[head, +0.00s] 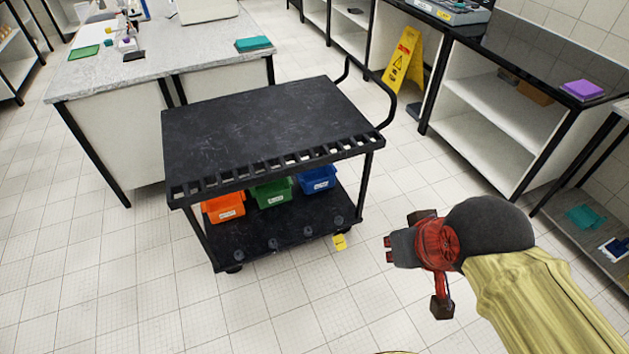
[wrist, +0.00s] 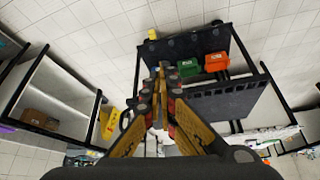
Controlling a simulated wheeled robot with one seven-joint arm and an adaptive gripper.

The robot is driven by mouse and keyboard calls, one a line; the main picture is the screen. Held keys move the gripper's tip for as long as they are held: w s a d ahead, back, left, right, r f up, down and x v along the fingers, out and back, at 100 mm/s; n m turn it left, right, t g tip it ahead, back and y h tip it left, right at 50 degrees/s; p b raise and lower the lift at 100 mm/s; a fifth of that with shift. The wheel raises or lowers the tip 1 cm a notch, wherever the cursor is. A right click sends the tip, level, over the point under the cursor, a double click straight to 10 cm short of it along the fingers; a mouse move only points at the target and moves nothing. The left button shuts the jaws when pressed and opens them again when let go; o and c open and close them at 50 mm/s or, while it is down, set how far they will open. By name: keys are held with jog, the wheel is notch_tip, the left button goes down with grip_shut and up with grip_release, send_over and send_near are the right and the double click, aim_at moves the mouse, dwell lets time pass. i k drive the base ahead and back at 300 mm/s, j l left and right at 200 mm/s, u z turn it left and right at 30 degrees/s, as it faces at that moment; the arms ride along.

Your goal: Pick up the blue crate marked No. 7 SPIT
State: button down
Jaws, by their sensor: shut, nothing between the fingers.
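The blue crate (head: 317,179) stands on the lower shelf of a black cart (head: 265,115), at the right end of a row of crates. It has a white label, too small to read. The cart's upper deck overhangs the row. My gripper (head: 388,249) is to the right of the cart, apart from it and from the crate, and points left towards it. In the wrist view my gripper (wrist: 162,75) has its fingers together and empty. There the fingers appear to hide the blue crate.
A green crate (head: 271,192) and an orange crate (head: 223,208) stand left of the blue one. A yellow floor sign (head: 403,62) stands behind the cart, near the right bench. Tiled floor in front is clear.

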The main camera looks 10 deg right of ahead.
aim_at(316, 176)
jog(key=z, duration=0.2)
jog(key=i+l+z, duration=0.2)
jog(key=i+z, duration=0.25)
jog(key=i+l+z, duration=0.1)
jog(key=i+z, duration=0.35)
jog(key=i, duration=2.65)
jog(key=i+l+u, duration=0.1)
jog(key=i+u, duration=0.25)
jog(key=i, duration=0.2)
jog(key=i+l+u, duration=0.3)
jog(key=i, duration=0.2)
jog(key=i+l+u, duration=0.35)
jog(key=i, duration=0.15)
jog(key=u, duration=3.55)
